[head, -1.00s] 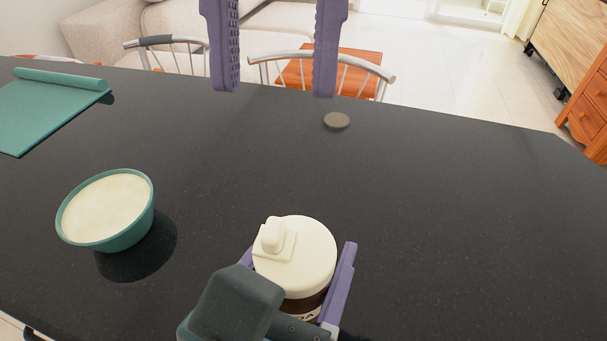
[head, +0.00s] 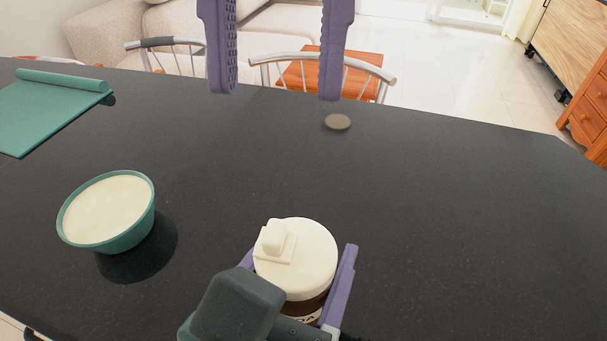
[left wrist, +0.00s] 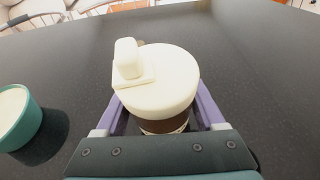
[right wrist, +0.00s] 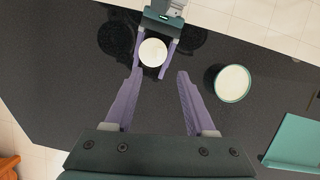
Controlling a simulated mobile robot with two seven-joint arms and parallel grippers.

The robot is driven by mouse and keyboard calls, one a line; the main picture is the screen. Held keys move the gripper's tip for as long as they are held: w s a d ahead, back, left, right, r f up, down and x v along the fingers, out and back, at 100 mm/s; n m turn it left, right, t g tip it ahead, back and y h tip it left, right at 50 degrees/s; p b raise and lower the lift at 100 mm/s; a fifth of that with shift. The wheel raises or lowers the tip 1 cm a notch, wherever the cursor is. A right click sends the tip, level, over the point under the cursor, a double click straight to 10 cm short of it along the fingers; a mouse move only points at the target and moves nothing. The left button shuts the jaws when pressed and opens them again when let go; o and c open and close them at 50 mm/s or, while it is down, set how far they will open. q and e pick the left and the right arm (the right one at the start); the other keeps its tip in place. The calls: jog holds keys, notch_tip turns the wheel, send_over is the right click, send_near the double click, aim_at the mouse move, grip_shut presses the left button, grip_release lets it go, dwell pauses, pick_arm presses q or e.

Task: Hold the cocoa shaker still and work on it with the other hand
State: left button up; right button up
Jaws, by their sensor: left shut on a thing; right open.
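The cocoa shaker (head: 310,262) stands at the bottom middle of the head view, with a cream lid, a raised block on top and a brown lettered body. My left gripper (head: 298,252) is shut on it, one finger on each side. In the left wrist view the shaker's lid (left wrist: 165,90) sits between the fingers, and the lower body is mostly hidden. My right gripper (head: 276,96) is open and empty at the top of the head view, apart from the shaker. In the right wrist view the shaker's round lid (right wrist: 152,52) shows beyond the open fingers.
A teal bowl (head: 132,238) with cream-coloured contents stands left of the shaker. A teal mat (head: 50,110) with a rolled edge lies at the far left. A small brownish disc (head: 338,122) shows near the far edge. The dark tabletop (head: 450,220) is clear on the right.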

jog(key=m+t+y, duration=0.4)
jog(key=m+t, duration=0.1)
jog(key=m, duration=1.4)
send_near(278, 232)
jog(key=x, duration=0.8)
jog(key=shift+f, duration=0.1)
grip_shut()
dwell(0.3)
